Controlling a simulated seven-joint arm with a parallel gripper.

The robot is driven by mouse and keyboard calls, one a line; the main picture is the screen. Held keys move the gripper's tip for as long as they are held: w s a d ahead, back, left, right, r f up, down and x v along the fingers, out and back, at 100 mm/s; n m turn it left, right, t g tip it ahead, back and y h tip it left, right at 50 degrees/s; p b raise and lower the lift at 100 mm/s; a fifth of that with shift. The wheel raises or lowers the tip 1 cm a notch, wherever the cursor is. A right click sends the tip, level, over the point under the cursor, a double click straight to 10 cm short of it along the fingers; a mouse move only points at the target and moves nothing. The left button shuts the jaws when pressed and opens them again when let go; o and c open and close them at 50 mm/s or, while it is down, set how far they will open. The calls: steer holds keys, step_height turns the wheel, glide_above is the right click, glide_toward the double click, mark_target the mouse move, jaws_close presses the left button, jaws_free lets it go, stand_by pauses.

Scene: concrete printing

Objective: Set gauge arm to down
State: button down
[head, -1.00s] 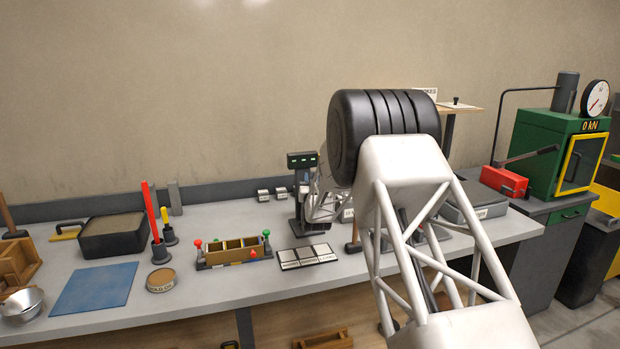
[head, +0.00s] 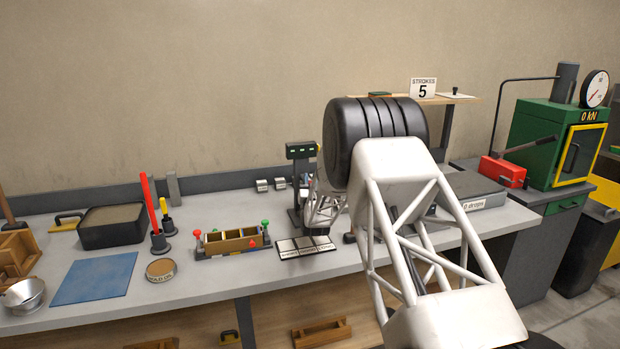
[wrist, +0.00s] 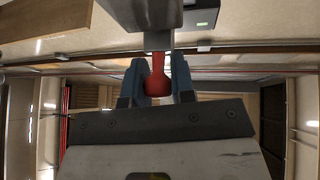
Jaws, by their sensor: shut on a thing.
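The gauge (head: 301,151) is a dark stand with a green-lit display head, on the bench just left of my arm in the head view. In the wrist view, my gripper (wrist: 158,77) has its two blue fingers closed on a red knob (wrist: 157,86). The knob hangs from a grey part (wrist: 153,15), with a dark block bearing a small green light beside it. I take the knob to be the end of the gauge arm. In the head view my own arm hides the gripper and the knob, so the gauge arm's exact angle cannot be told.
A flat grey scale (head: 471,190) is right of my arm. A blue mat (head: 95,278) lies on the left.

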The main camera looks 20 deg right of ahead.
steer(key=shift+s+d+f, duration=0.1)
steer(key=shift+d+f, duration=0.1)
steer(key=shift+f, duration=0.4)
steer(key=c, duration=1.1)
jaws_free()
steer(key=shift+c, duration=0.2)
steer(key=shift+o, duration=0.8)
steer(key=shift+a+r, duration=0.1)
steer(key=shift+r, duration=0.05)
steer(key=v, duration=0.7)
steer(key=shift+s, duration=0.3)
steer(key=shift+a, duration=0.15)
